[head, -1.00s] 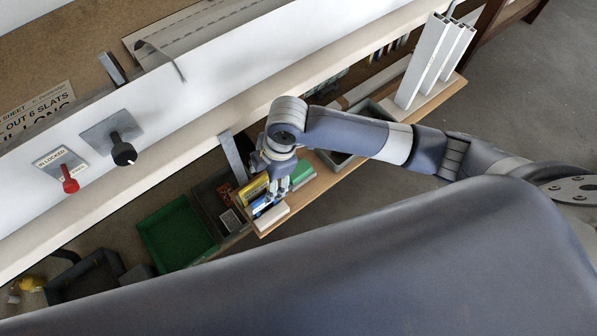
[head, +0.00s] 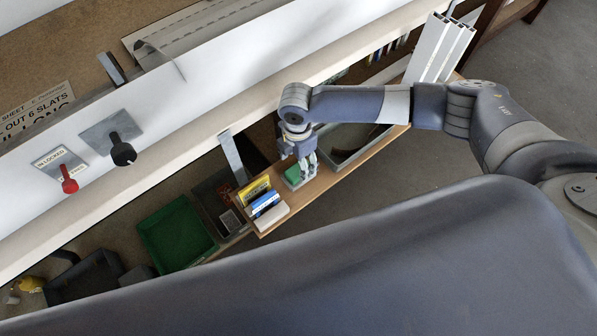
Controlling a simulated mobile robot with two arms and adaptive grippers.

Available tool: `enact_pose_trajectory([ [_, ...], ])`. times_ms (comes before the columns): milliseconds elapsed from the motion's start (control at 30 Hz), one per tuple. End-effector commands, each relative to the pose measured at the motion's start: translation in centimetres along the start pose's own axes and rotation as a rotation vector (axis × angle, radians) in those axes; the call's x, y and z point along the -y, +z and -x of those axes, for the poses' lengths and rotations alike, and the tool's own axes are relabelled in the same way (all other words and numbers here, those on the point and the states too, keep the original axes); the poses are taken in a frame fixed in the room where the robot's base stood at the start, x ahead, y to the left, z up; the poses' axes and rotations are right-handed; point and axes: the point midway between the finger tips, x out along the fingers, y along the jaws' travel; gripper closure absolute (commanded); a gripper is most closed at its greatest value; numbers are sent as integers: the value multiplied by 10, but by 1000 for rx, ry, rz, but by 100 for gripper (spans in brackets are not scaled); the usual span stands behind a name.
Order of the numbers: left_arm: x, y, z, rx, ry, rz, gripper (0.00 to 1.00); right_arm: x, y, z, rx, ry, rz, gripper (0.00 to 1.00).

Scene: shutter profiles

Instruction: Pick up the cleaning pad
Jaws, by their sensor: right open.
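A green pad-like block (head: 292,174), which looks like the cleaning pad, lies on the narrow wooden shelf (head: 327,181) below the bench edge. A pale grey part shows around its lower side. My right gripper (head: 304,168) is open and points down at the green block, with its fingers over the block's right side. The fingers hide part of the block, and I cannot tell whether they touch it. My left gripper is not in view.
Left of the gripper on the shelf are a yellow box (head: 254,190), a blue box (head: 264,204) and a white block (head: 272,217). A grey tray (head: 345,153) sits close on the right. White profiles (head: 436,48) stand at the far end. A green crate (head: 177,234) is lower left.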

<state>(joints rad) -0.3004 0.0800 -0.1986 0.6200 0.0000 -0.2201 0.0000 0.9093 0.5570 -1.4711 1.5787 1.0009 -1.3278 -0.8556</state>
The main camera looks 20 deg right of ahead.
Motion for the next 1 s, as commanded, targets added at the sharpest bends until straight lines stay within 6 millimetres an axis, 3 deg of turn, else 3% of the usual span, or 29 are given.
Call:
enact_pose_trajectory([
  [300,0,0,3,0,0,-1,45,0,3,-43,0,-2,0,39],
  [600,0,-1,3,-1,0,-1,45,0,3,-49,0,-1,0,39],
  [633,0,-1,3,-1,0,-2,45,0,3,-49,0,-1,0,41],
  [833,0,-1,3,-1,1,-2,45,0,3,-49,0,-1,-1,87],
  [1000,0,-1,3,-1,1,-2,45,0,3,-49,0,0,-1,88],
])
